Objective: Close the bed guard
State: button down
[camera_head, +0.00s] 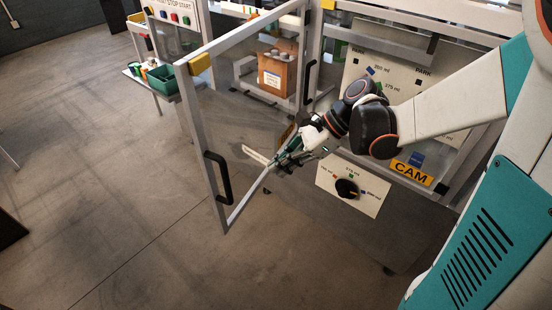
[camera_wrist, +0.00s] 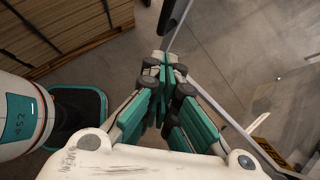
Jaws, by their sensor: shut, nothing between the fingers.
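The guard door (camera_head: 188,117) is a clear panel in a grey metal frame with a yellow corner block and a black handle (camera_head: 218,178). It stands swung open, out from the machine toward the left. My gripper (camera_head: 271,164) is shut and empty, low beside the door's bottom rail, on its right side. I cannot tell whether it touches the rail. In the wrist view the shut fingers (camera_wrist: 166,60) lie close to a grey frame bar (camera_wrist: 205,97) that runs from top to lower right.
A panel with a black knob (camera_head: 346,188) and a yellow CAM label (camera_head: 411,173) are on the machine front. A brown box (camera_head: 277,75) stands behind the door. A green bin (camera_head: 161,79) sits on a side shelf.

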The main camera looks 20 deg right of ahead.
jog(key=w+a+f+b, duration=0.1)
jog(key=a+f+b, duration=0.1)
jog(key=a+f, duration=0.3)
jog(key=shift+w+a, duration=0.3)
jog(key=shift+a, duration=1.7)
jog(key=shift+f, duration=0.1)
